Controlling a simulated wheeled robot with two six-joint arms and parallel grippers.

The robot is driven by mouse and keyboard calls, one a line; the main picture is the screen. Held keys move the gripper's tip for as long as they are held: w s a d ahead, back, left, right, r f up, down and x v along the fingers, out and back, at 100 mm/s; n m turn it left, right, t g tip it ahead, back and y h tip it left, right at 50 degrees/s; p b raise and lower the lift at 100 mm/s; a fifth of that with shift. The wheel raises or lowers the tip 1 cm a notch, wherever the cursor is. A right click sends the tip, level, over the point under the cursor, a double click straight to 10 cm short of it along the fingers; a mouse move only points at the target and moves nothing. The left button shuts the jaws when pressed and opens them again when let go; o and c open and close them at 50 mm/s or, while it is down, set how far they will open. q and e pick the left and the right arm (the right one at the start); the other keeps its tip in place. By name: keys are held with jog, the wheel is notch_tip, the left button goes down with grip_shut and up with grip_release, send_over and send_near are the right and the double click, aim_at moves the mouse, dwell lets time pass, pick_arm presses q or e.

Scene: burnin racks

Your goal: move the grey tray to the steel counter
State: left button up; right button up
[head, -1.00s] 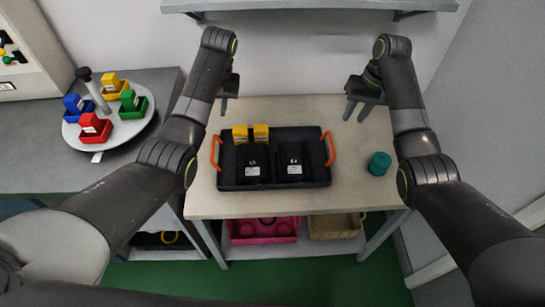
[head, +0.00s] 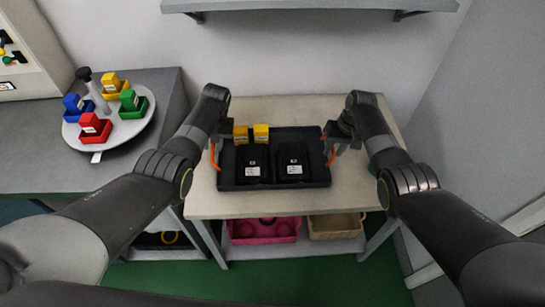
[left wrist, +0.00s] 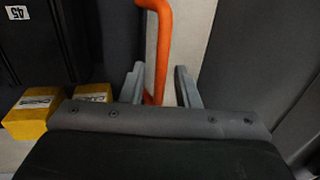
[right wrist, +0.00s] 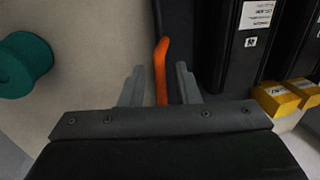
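The dark grey tray (head: 319,172) lies flat on a beige-topped table (head: 300,108). It holds two black labelled packs (head: 252,165) and two yellow blocks (head: 261,133). An orange handle stands at each end. My left gripper (head: 217,142) is open around the left handle, which shows between its fingers in the left wrist view (left wrist: 162,50). My right gripper (head: 337,145) is open around the right handle, seen between its fingers in the right wrist view (right wrist: 161,72). Gaps show between fingers and handles. The grey counter (head: 35,160) is at the left.
A round white turntable (head: 128,138) with several coloured bins and blocks stands on the counter. Pink (head: 262,230) and tan (head: 335,226) bins sit on the lower shelf. A wall shelf (head: 310,5) hangs above.

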pick_arm(q)
jog(key=shift+a+f, duration=0.15)
jog(key=shift+f, duration=0.4)
pick_arm(e)
jog(key=shift+a+f, duration=0.1)
jog(key=shift+f, duration=0.45)
pick_arm(q)
grip_shut()
pick_arm(e)
grip_shut()
pick_arm(q)
jog(key=shift+w+r, duration=0.1)
jog(key=shift+r, duration=0.1)
pick_arm(e)
jog(key=shift+w+r, duration=0.1)
jog(key=shift+r, duration=0.05)
